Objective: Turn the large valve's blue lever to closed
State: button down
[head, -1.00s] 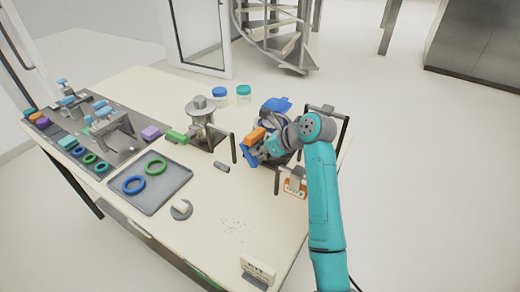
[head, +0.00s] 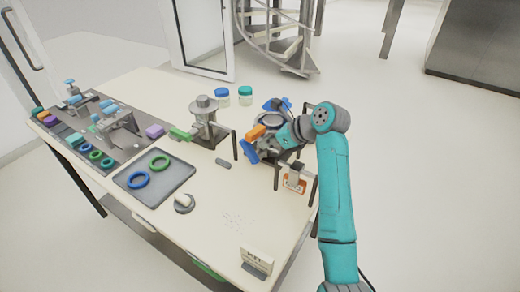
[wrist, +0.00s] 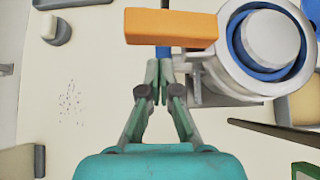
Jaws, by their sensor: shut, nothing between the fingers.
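The large valve (head: 271,119) stands at the table's right end, a grey round body. It shows from close in the wrist view, with a blue ring (wrist: 236,42) inside its grey rim. Blue parts show at its far side (head: 275,104) and near left side (head: 249,151); I cannot tell the lever's full shape. An orange block (head: 256,132) sits beside the valve and crosses the top of the wrist view (wrist: 171,27). My gripper (wrist: 160,66) is shut and empty, its tips by a short blue piece (wrist: 163,52) just under the orange block. Contact is unclear.
A smaller valve with a green handle (head: 180,134) stands left of the large one. Dark posts and an orange-labelled tag (head: 294,184) stand close to my arm. A tray (head: 150,198) with blue and green rings lies left.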

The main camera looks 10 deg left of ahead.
jog(key=v, duration=0.8)
jog(key=y, duration=0.2)
send_near(249, 146)
jog(key=shift+t, duration=0.3)
jog(key=x, duration=0.7)
jog(key=shift+s+f, duration=0.3)
jog(key=shift+f, duration=0.05)
jog(key=shift+w+a, duration=0.1)
jog(key=shift+a, duration=0.35)
jog(key=shift+d, duration=0.1)
jog(key=shift+r, duration=0.1)
